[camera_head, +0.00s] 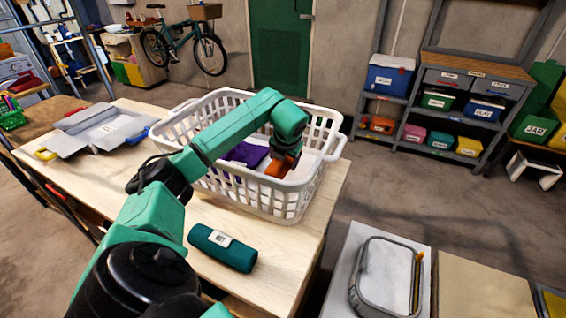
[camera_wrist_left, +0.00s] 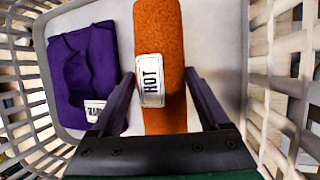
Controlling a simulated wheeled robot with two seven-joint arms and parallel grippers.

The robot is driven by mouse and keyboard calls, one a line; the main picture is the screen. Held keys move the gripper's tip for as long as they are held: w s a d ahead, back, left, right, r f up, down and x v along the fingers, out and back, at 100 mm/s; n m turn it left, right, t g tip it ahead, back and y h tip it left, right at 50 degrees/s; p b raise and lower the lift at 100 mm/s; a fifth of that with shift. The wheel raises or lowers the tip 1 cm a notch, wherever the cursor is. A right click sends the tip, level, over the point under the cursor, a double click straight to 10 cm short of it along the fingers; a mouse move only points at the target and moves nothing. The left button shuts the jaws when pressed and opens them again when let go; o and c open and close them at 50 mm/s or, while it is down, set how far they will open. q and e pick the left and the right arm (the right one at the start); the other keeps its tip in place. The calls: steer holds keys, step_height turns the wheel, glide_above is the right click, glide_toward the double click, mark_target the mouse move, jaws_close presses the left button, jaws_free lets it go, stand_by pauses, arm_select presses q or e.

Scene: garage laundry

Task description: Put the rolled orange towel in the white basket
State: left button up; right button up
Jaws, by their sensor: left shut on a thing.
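The white basket (camera_head: 262,205) stands on the wooden table, and my left arm reaches over its near side into it. The rolled orange towel (camera_head: 279,167) is inside the basket, low between its walls. In the left wrist view the towel (camera_wrist_left: 158,45) carries a white label reading HOT. My left gripper (camera_head: 288,156) points down at it. In the wrist view the fingers of the left gripper (camera_wrist_left: 158,80) are on either side of the towel and shut on it. My right gripper is not in view.
A folded purple cloth (camera_wrist_left: 82,75) lies in the basket beside the towel. A rolled teal towel (camera_head: 222,248) lies on the table (camera_head: 290,262) in front of the basket. A grey tray (camera_head: 100,130) is at the table's left.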

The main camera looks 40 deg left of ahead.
arm_select(q)
steer(key=f, duration=0.2)
steer(key=shift+s+d+f+p, duration=0.2)
steer(key=shift+f+p, duration=0.1)
steer(key=shift+f, duration=0.1)
steer(key=shift+w+a+f, duration=0.15)
steer(key=shift+w+f, duration=0.05)
steer(key=shift+f, duration=0.15)
steer(key=o, duration=1.5)
steer(key=shift+c, duration=0.2)
steer(key=shift+s, duration=0.1)
steer(key=shift+r, duration=0.25)
steer(key=b+v, duration=0.2)
steer(key=v, duration=0.9)
steer(key=shift+d+r, duration=0.25)
steer(key=shift+s, duration=0.15)
